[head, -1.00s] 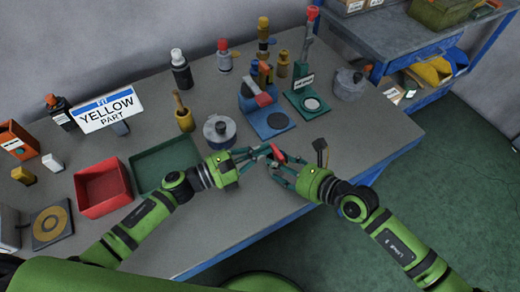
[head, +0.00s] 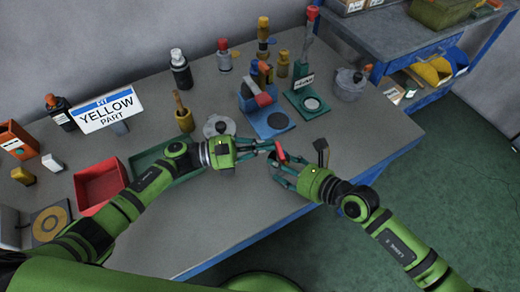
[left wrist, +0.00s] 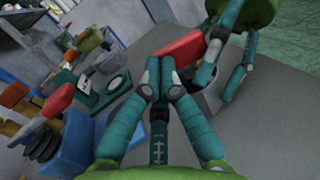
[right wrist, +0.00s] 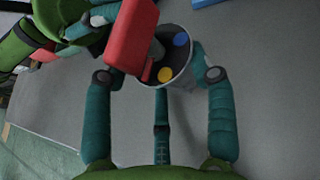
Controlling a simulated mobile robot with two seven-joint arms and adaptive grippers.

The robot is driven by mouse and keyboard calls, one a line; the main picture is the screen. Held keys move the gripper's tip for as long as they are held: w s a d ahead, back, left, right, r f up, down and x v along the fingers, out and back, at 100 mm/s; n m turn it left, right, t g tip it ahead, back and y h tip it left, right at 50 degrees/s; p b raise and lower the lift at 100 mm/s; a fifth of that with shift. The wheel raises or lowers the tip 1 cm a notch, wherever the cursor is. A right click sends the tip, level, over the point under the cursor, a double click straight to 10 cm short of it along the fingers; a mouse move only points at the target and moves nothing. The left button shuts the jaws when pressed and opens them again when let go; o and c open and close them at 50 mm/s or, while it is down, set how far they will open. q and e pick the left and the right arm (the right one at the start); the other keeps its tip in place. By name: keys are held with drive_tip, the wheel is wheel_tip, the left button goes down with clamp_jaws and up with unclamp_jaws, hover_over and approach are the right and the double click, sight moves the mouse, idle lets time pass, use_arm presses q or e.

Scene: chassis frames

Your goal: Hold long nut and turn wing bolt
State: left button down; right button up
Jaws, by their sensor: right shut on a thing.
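My right gripper (right wrist: 160,75) is shut on a grey round part, seemingly the long nut (right wrist: 176,56). Its end face, in the right wrist view, carries a blue dot and a yellow dot. The red wing bolt (right wrist: 132,36) stands out of that end on a grey shaft; it also shows in the head view (head: 280,152) and the left wrist view (left wrist: 181,48). My left gripper (left wrist: 158,76) has its fingertips close together, beside the red wing. I see nothing between them. Part of the nut's side is hidden by the red wing and my right fingers.
A sign reading "YELLOW PART" (head: 108,109) stands at the back left. A red tray (head: 92,188) and a green tray (head: 145,160) lie left of my grippers. A blue stand (head: 268,122) and a green stand (head: 311,106) are behind. The table front is clear.

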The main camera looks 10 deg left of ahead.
use_arm(q)
drive_tip(key=shift+w+d+r+m+g+h, duration=0.15)
drive_tip(key=shift+w+d+m+g+h, duration=0.2)
drive_tip(key=shift+m+g, duration=0.2)
drive_tip(key=shift+w+d, duration=0.15)
idle(1.4)
